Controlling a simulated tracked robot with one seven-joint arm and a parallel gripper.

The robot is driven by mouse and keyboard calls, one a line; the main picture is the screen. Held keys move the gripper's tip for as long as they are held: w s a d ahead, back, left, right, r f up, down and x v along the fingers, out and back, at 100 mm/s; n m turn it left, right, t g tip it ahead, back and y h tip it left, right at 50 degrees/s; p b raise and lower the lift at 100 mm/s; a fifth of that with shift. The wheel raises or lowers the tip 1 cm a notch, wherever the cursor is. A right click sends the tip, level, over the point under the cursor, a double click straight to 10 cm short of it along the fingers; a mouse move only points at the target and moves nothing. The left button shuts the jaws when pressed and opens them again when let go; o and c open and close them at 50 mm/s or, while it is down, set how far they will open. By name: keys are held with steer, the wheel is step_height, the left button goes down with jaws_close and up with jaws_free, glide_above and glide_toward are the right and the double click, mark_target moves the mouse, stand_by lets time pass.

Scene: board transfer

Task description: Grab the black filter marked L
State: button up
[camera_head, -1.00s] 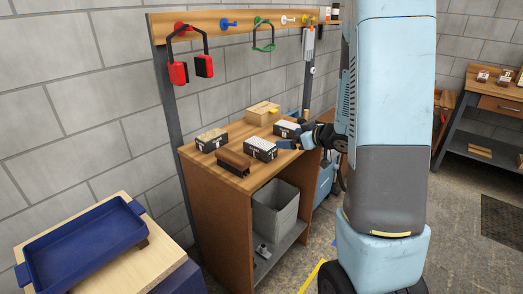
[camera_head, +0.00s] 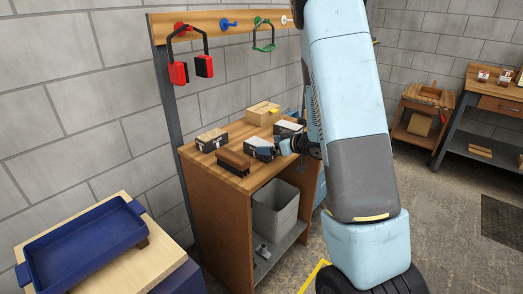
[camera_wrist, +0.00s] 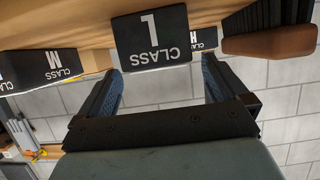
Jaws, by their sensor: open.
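The black filter marked CLASS L (camera_wrist: 150,38) shows upside down in the middle of the wrist view, lying on the wooden bench top. My gripper (camera_wrist: 163,72) is open, its two fingers spread to either side of the label face, with nothing between them that I can see gripped. In the head view the filter (camera_head: 257,148) sits on the bench just left of my gripper (camera_head: 280,147), which partly covers its right end. Contact between fingers and filter cannot be told.
A filter marked CLASS M (camera_wrist: 45,70) is close at the left of the wrist view. Another filter (camera_head: 212,140) and a brown block (camera_head: 233,163) stand on the bench (camera_head: 215,182). A cardboard box (camera_head: 262,113) is behind. A blue tray (camera_head: 80,250) is at lower left.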

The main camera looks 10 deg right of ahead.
mark_target(263, 144)
steer(key=shift+f+x, duration=0.15)
steer(key=shift+x, duration=1.1)
steer(key=shift+f+x, duration=0.15)
steer(key=shift+x, duration=1.05)
steer(key=shift+d, duration=0.15)
steer(key=shift+c, duration=0.3)
steer(key=c, duration=1)
